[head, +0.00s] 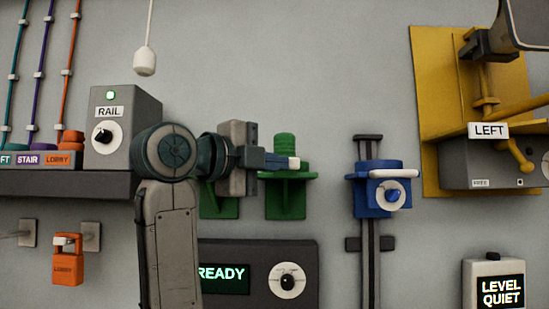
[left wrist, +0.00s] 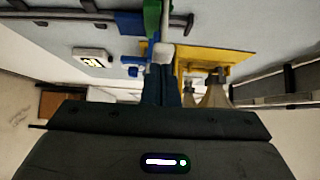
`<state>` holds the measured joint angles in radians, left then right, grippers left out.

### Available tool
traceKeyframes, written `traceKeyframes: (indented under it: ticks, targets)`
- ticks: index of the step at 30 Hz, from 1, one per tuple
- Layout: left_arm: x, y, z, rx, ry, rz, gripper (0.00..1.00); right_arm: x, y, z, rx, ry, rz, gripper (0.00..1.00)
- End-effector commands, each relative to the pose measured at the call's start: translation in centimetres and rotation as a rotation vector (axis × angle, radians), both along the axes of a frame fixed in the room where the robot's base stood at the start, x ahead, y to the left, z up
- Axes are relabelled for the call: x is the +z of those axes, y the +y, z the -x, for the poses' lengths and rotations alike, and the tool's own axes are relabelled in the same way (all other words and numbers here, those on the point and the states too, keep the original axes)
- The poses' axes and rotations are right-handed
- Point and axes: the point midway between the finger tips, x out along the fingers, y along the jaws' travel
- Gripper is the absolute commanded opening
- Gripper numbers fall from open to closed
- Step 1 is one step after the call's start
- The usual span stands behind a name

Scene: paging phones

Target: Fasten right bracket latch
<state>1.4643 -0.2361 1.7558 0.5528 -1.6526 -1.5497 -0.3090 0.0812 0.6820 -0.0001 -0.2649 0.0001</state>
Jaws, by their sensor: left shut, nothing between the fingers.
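My left gripper (head: 293,163) is shut and empty. Its pale tips are in front of the right one of two green brackets (head: 285,195), and I cannot tell whether they touch it. In the left wrist view the shut fingers (left wrist: 163,52) point up at a green part (left wrist: 152,18). A yellow panel (head: 433,100) at the right carries a bracket arm with a label (head: 488,130) reading LEFT and a yellow lever (head: 515,153). No label reading RIGHT shows, and I cannot pick out the right bracket's latch. My right gripper is not in view.
A blue slider (head: 368,205) with a white handle sits on a dark vertical rail. A dark horn-like part (head: 522,22) juts in at top right. A RAIL box (head: 142,105) stands on the shelf at left; a READY panel (head: 255,250) is below. A pull cord (head: 146,62) hangs above.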

Motion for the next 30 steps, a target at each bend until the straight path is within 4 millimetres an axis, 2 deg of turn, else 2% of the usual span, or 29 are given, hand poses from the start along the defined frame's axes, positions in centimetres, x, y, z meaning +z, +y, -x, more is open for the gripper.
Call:
traceKeyframes:
  ticks: [9, 16, 30]
  targets:
    - [-0.1, 0.0, -0.2, 0.001, 0.001, 0.0, 0.0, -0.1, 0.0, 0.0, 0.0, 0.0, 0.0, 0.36]
    - [-0.1, 0.1, -2.5, 0.002, 0.002, -0.001, 0.0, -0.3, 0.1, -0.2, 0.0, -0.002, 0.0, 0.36]
    - [-0.1, 0.0, -2.6, 0.002, 0.001, 0.0, 0.0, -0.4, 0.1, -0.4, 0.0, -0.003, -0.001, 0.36]
